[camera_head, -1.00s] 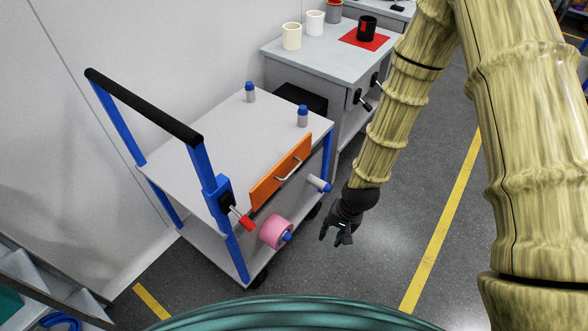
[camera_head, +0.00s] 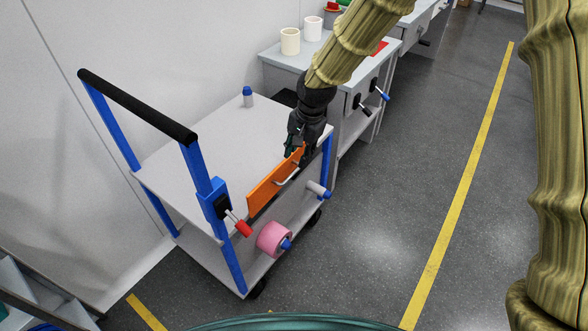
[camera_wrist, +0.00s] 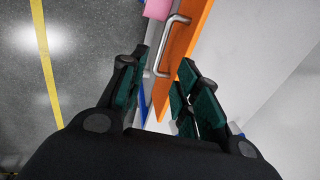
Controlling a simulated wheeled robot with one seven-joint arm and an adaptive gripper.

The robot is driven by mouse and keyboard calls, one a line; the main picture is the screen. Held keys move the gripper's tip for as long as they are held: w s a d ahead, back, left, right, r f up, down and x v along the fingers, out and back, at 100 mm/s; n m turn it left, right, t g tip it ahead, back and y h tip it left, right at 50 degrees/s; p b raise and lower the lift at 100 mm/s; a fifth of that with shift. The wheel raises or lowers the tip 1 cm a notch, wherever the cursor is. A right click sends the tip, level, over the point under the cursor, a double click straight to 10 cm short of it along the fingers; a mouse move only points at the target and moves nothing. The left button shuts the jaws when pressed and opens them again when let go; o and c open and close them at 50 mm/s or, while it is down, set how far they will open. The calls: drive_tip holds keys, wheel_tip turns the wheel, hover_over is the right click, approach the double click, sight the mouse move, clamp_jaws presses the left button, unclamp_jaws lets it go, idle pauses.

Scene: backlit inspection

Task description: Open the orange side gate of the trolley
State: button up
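The trolley (camera_head: 200,160) has a grey top, blue posts and a black push handle. Its orange side gate (camera_head: 268,191) stands upright along the right edge of the top, with a metal bar handle (camera_head: 285,180) on its outer face. My gripper (camera_head: 298,152) is over the far end of the gate and hides that end. In the wrist view my gripper (camera_wrist: 158,100) has its two fingers apart, with the orange gate (camera_wrist: 182,55) and its handle (camera_wrist: 163,48) beyond and between them. Contact with the gate cannot be told.
A blue-capped bottle (camera_head: 248,97) stands on the trolley top. A red-tipped lever (camera_head: 238,224) is on the near post. A pink roll (camera_head: 272,238) and a white-and-blue cylinder (camera_head: 318,189) stick out below the gate. A grey workbench (camera_head: 284,57) stands behind. Floor to the right is clear.

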sight(293, 173)
drive_tip(key=f, duration=0.2)
drive_tip(key=a+f, duration=0.1)
drive_tip(key=f, duration=0.2)
drive_tip(key=w+f, duration=0.1)
drive_tip(key=f, duration=0.2)
drive_tip(key=shift+a, duration=0.15)
drive_tip(key=shift+c, duration=0.5)
clamp_jaws()
